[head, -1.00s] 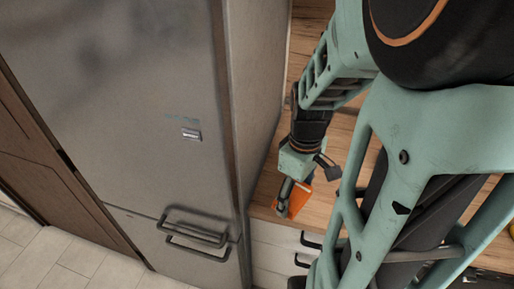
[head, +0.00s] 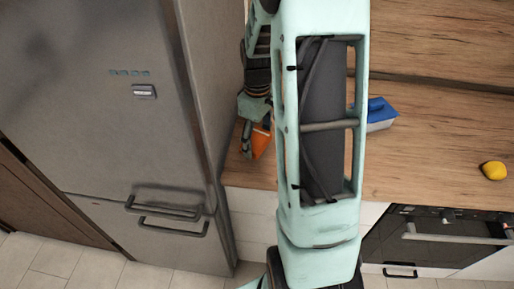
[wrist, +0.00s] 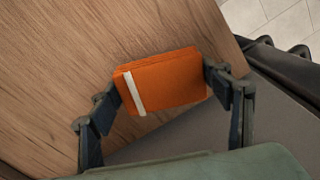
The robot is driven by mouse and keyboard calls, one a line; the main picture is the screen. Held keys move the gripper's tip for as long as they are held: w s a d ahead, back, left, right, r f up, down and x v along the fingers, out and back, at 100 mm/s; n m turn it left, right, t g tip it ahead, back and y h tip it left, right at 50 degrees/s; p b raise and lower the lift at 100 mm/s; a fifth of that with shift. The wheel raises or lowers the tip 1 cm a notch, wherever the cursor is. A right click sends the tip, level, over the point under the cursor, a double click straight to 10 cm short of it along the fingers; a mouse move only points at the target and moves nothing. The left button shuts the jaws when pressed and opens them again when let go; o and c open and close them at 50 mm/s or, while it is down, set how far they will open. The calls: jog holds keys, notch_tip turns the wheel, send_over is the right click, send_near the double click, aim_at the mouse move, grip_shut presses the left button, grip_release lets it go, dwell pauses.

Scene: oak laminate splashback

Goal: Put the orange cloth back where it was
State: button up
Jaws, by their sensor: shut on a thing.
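The orange cloth (wrist: 160,82) is a small folded block with a white stripe near its left end. My gripper (wrist: 163,88) is shut on it, with one finger at each end of the cloth. In the head view the cloth (head: 261,141) shows at my gripper (head: 257,132), over the left end of the wooden counter beside the fridge. I cannot tell whether the cloth touches the counter. My own arm hides part of the counter in the head view.
The fridge (head: 120,100) stands close on the left of my gripper. A container with a blue lid (head: 378,115) and a yellow object (head: 494,170) are on the wooden counter (head: 430,150). An oven (head: 440,235) is below. The counter between container and yellow object is clear.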

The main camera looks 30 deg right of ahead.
aim_at(257, 147)
jog(key=shift+f+b, duration=0.7)
jog(key=shift+f, duration=0.75)
jog(key=shift+f, duration=0.2)
jog(key=o, duration=1.2)
notch_tip(257, 147, up, 12)
jog(key=shift+r, duration=0.25)
jog(key=shift+a, duration=0.1)
